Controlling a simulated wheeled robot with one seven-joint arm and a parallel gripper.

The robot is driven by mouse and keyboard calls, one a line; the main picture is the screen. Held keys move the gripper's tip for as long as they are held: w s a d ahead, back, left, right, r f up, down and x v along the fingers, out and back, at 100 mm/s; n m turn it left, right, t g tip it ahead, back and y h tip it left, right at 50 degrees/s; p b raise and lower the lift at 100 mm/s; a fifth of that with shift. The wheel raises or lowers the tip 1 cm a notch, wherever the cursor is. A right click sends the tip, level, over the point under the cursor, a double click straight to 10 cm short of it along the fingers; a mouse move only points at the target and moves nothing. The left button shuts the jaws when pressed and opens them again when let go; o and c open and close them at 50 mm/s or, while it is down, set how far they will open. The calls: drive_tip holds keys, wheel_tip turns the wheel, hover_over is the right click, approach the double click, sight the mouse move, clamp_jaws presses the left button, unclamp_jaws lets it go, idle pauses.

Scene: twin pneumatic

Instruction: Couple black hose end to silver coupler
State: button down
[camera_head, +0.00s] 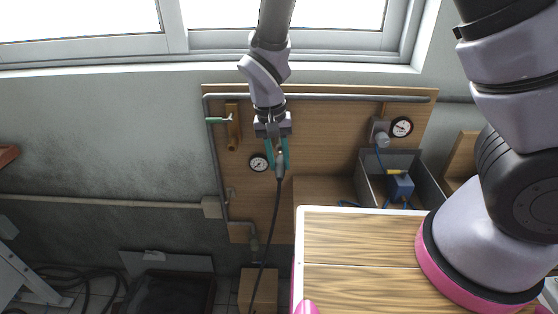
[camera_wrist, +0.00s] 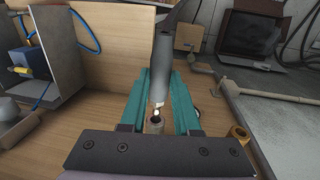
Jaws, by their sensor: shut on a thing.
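My gripper (camera_head: 278,158) has teal fingers and is shut on the black hose end, in front of the wooden board. The hose end (camera_wrist: 162,70) is a dark grey cylinder with a small brass tip, between the fingers in the wrist view. The black hose (camera_head: 272,215) hangs down from it in the head view. The silver coupler (camera_wrist: 155,126) appears as a small metal ring just by the brass tip. I cannot tell whether the tip touches it or is inside it. In the head view my gripper hides the coupler.
A gauge (camera_head: 258,162) sits on the board close left of my fingers. A green-handled valve (camera_head: 218,120) is further left. A second gauge (camera_head: 401,127) and an open metal box (camera_head: 369,176) with a blue device are right. A wooden-topped table (camera_head: 360,255) stands in front.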

sight(280, 155)
drive_tip(key=shift+w+a, duration=0.1)
drive_tip(key=shift+w, duration=1.45)
drive_tip(key=c, duration=0.6)
unclamp_jaws()
drive_tip(key=shift+o, duration=0.2)
wheel_tip(280, 155, up, 11)
drive_tip(key=a, duration=0.1)
drive_tip(key=shift+a+f, duration=0.15)
drive_tip(key=shift+a, duration=0.05)
